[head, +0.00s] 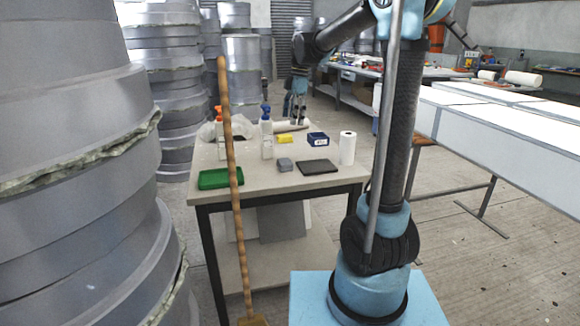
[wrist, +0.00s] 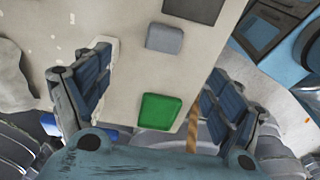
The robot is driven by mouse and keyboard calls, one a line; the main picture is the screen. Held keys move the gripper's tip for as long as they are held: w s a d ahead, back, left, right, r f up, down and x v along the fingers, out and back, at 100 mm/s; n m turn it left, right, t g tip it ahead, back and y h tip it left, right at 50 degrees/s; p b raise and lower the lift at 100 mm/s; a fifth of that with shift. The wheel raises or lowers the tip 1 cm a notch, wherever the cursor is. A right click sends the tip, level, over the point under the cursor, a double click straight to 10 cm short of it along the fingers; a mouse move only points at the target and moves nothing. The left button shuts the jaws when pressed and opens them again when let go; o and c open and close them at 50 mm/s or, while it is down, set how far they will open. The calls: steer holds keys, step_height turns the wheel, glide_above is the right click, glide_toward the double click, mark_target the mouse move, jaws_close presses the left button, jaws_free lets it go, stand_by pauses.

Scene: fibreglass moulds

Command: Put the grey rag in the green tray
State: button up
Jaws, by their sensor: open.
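The grey rag (head: 285,164) is a small folded block lying on the table, left of a dark flat pad. In the wrist view the rag (wrist: 164,39) lies beyond my fingertips. The green tray (head: 220,178) sits at the table's front left corner and looks empty. In the wrist view the tray (wrist: 160,111) shows between my fingers, on the table below. My gripper (head: 296,108) is above the far part of the table, fingers pointing down. In the wrist view my gripper (wrist: 158,86) has its fingers wide apart with nothing between them.
A wooden broom handle (head: 231,150) rises before the front edge, near the tray.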

glide_above(285, 161)
steer(key=w, duration=0.1)
steer(key=f, duration=0.7)
steer(key=d+f, duration=0.1)
steer(key=f, duration=0.3)
steer(key=shift+w, duration=0.1)
steer(key=shift+s+a+f, duration=0.15)
steer(key=shift+f, duration=0.8)
steer(key=shift+s+a+f, duration=0.1)
steer(key=shift+s+f, duration=0.05)
steer(key=shift+f, duration=0.8)
steer(key=shift+s+a+f, duration=0.15)
steer(key=shift+f, duration=0.8)
steer(key=shift+c, duration=0.2)
steer(key=c, duration=1.1)
steer(key=shift+c, duration=0.3)
steer(key=shift+r, duration=0.2)
